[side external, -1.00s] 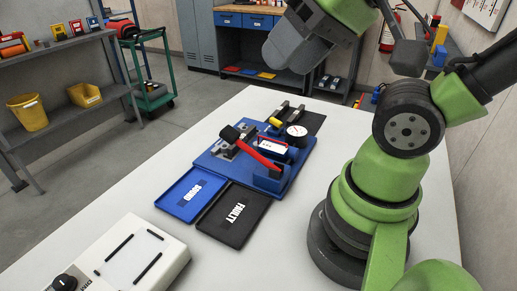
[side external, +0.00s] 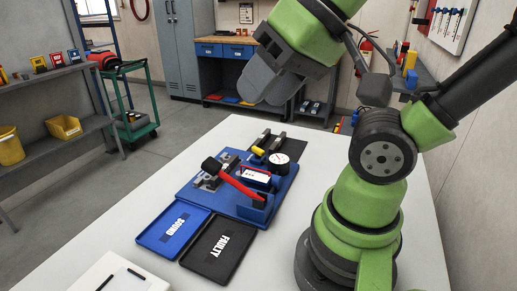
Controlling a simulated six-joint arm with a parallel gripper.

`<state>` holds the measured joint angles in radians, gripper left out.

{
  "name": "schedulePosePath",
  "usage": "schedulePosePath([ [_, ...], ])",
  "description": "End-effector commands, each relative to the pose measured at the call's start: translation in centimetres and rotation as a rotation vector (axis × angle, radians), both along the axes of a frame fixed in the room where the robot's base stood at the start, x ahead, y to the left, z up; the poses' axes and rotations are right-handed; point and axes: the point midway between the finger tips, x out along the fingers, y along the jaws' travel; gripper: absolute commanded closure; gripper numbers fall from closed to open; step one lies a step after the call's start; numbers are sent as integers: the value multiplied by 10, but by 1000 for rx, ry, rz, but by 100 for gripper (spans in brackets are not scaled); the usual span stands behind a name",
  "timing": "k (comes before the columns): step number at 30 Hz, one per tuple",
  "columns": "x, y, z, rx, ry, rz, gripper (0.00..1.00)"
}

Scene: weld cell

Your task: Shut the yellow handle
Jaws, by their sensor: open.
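A blue fixture plate (side external: 184,191) lies on the white table. A small yellow handle (side external: 258,151) sits near its back edge, left of a round white gauge (side external: 279,158). A long red lever (side external: 238,186) with a black grip (side external: 211,166) slants up to the left over the front of the plate. My gripper (side external: 262,92) is open, with nothing seen in it, and hangs above and behind the fixture, apart from the yellow handle. Its fingers show as dark grey blocks, and the gap between them is hard to see.
A blue tray marked SOUND (side external: 160,235) and a black tray marked FAULTY (side external: 204,266) lie in front of the fixture. Dark rails (side external: 284,138) lie behind the handle. Bare table (side external: 312,170) shows to the right.

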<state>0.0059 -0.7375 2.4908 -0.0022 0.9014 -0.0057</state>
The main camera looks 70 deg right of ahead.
Motion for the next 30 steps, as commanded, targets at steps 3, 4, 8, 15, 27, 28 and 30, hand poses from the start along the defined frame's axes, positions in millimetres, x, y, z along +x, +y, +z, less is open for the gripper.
schedulePosePath([
  [3, 16, -9, 3, -28, 36, -16, 57],
  [4, 22, -12, 4, -40, 50, -20, 57],
  [8, 59, -39, 4, -99, 133, -44, 57],
  [15, 121, -114, -25, -176, 309, -67, 57],
  [27, 146, -252, -141, -175, 576, -51, 57],
  [28, 144, -258, -148, -171, 588, -49, 57],
  [30, 141, -269, -162, -165, 609, -44, 57],
])
